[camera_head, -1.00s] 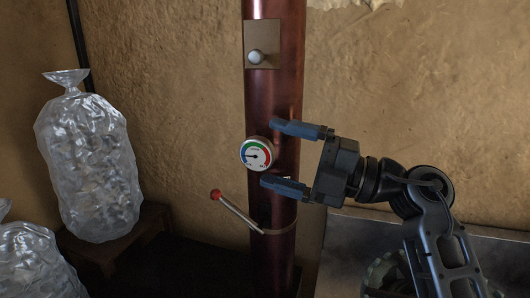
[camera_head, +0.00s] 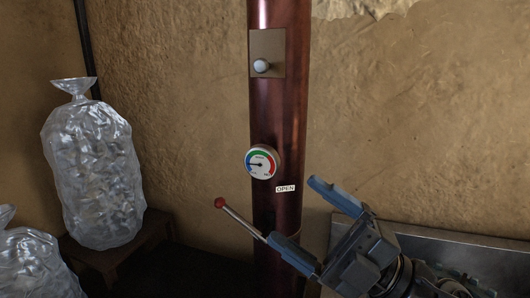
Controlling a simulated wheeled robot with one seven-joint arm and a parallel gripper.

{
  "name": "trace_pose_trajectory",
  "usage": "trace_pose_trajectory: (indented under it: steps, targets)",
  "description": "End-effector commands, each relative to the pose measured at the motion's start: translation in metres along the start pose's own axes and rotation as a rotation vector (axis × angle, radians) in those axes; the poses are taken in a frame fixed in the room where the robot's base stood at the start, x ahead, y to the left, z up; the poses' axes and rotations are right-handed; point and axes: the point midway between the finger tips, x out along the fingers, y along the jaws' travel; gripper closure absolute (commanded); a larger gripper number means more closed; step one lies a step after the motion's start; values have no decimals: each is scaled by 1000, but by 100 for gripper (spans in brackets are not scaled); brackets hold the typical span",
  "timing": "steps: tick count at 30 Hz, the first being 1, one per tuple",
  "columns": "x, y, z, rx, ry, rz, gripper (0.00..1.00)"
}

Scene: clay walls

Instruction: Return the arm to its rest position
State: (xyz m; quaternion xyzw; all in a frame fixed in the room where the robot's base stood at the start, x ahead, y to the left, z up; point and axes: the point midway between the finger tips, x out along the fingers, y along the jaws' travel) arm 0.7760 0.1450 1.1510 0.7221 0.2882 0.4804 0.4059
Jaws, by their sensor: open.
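My gripper (camera_head: 314,218) is open and empty at the lower right, with its two blue-grey fingers spread and pointing up and left. Its lower finger overlaps the lower end of a lever (camera_head: 240,220) with a red knob; I cannot tell whether they touch. The lever slants from its knob at upper left down to the right, in front of a dark red pipe (camera_head: 277,110). A round gauge (camera_head: 262,163) and a small "OPEN" label (camera_head: 285,188) are on the pipe. My wrist shows at the lower right corner; the rest of my arm is out of view.
A plate with a white knob (camera_head: 262,66) is higher on the pipe. A clear bag (camera_head: 93,175) stands on a dark wooden stand (camera_head: 110,258) at left, with another bag (camera_head: 40,262) below. A metal panel (camera_head: 450,243) is at lower right. The upper right is clear before the clay wall.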

Motion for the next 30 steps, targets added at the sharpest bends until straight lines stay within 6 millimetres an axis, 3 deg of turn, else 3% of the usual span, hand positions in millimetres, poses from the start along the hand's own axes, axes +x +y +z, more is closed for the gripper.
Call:
trace_pose_trajectory:
  steps: [15,30]
  targets:
    - [-125,-42,-84,391,-367,432,6]
    - [-262,-81,-170,764,-921,577,6]
